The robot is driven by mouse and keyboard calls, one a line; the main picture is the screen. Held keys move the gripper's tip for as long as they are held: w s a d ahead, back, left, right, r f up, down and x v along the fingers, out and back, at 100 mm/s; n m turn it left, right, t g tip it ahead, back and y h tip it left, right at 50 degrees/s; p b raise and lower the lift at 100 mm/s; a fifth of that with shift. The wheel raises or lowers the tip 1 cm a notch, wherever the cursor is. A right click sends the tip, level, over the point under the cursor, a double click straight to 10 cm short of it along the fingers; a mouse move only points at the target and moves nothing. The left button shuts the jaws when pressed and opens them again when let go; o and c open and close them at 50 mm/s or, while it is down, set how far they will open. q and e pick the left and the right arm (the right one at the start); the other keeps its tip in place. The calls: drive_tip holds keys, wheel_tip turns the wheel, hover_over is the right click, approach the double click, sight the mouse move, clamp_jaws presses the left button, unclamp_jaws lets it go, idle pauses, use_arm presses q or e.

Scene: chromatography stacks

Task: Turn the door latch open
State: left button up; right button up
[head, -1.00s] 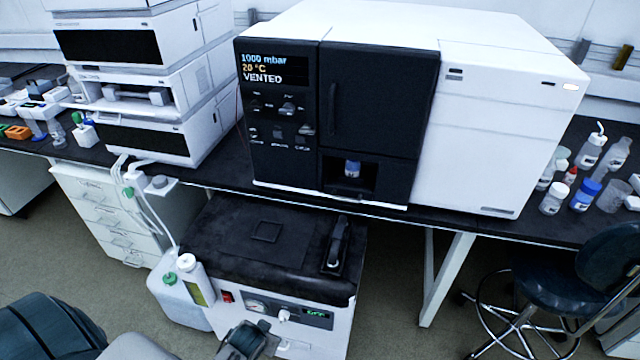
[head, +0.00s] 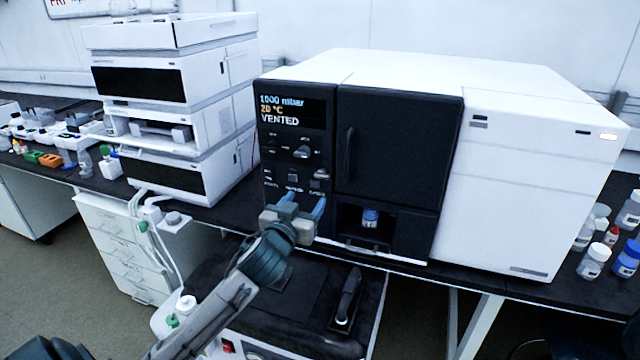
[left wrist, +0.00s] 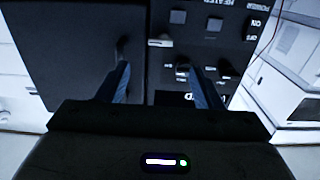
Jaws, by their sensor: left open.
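The black instrument door (head: 400,145) is closed, with a vertical handle (head: 349,153) on its left side. Left of it, on the control panel, a pale lever-like knob (head: 302,152) sticks out; it looks like the latch, but its label is unreadable. My left gripper (head: 303,203) is open and empty, low in front of the panel, its fingers pointing up toward the controls. In the left wrist view, where the panel is upside down, the fingers (left wrist: 160,78) are spread with the knob (left wrist: 182,72) showing between them. Contact cannot be seen. My right gripper is out of view.
A small blue-capped vial (head: 370,216) stands in the recess below the door. Stacked white modules (head: 225,75) stand to the left. Bottles (head: 594,262) stand at the right. A pump unit (head: 300,315) with a black top sits below the bench.

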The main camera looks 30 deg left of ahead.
sight(321, 177)
use_arm(q)
drive_tip(key=x, duration=0.3)
drive_tip(key=p+x, duration=0.1)
drive_tip(key=x, duration=0.2)
drive_tip(key=p+x, duration=0.1)
drive_tip(key=x, duration=0.2)
drive_tip(key=shift+w+r, duration=0.1)
drive_tip(key=shift+r, duration=0.15)
drive_tip(key=shift+x, duration=0.75)
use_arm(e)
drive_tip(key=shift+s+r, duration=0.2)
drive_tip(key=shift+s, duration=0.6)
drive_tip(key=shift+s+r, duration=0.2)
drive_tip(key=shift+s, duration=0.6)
use_arm(q)
drive_tip(key=shift+f, duration=0.1)
drive_tip(key=shift+c, duration=0.2)
drive_tip(key=c, duration=1)
